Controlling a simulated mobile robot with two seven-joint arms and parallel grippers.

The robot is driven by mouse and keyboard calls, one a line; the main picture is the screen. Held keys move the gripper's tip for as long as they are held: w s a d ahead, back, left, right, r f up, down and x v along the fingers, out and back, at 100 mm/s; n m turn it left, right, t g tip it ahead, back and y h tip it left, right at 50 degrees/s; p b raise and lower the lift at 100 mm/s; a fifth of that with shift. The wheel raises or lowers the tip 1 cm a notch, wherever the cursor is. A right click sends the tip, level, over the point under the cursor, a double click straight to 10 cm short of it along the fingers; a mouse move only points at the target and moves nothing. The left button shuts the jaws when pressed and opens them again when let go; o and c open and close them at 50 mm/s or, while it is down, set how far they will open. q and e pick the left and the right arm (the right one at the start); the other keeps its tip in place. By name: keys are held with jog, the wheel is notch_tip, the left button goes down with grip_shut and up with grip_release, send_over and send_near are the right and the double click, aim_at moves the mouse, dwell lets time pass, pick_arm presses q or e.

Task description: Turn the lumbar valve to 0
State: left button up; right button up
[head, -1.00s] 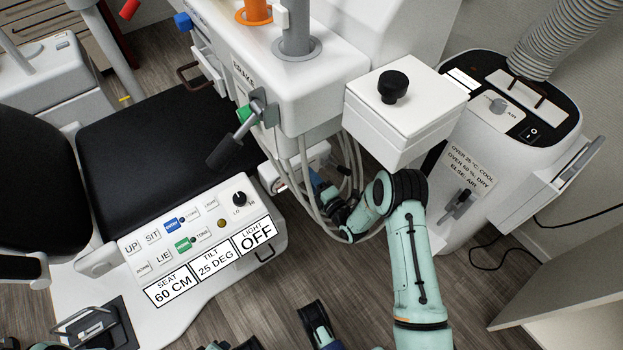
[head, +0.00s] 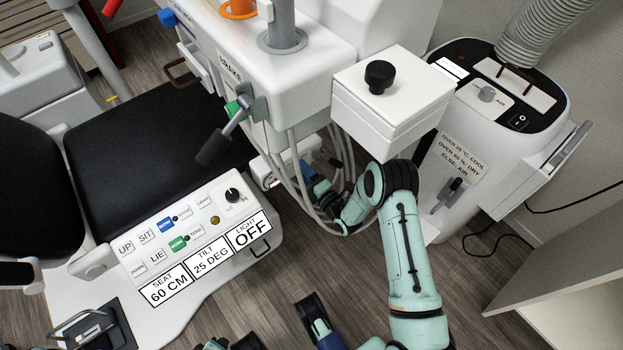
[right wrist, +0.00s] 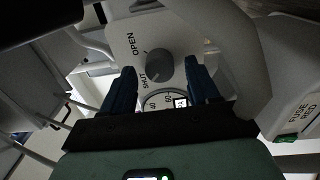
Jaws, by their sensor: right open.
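A round grey knob (right wrist: 159,66) with OPEN and SHUT printed beside it sits on a white face in the right wrist view. A dial (right wrist: 163,101) with numbers, partly hidden, lies just below it. I cannot read a name on this valve. My right gripper (right wrist: 163,88) is open, with one dark finger on each side of the knob and dial. Contact with the knob cannot be made out. In the head view the right gripper (head: 322,187) is low beside the chair, partly behind hoses. Dark and blue parts of mine show at the bottom edge; the left gripper cannot be made out clearly.
Pale hoses (head: 300,185) hang close around my right gripper. A chair control panel (head: 190,228) and a grey lever with a black grip (head: 213,148) are to the left. A white box with a black knob (head: 380,76) stands above my right arm. Open floor is at the front.

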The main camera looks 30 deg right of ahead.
pick_arm(q)
jog(key=r, duration=0.1)
jog(key=s+d+r+p, duration=0.1)
jog(key=r+p, duration=0.1)
jog(key=shift+s+d+r, duration=0.15)
jog(key=shift+s+d, duration=0.15)
jog(key=shift+d, duration=0.1)
pick_arm(e)
jog(key=s+d, duration=0.1)
jog(key=s, duration=1.2)
jog(key=shift+s, duration=0.1)
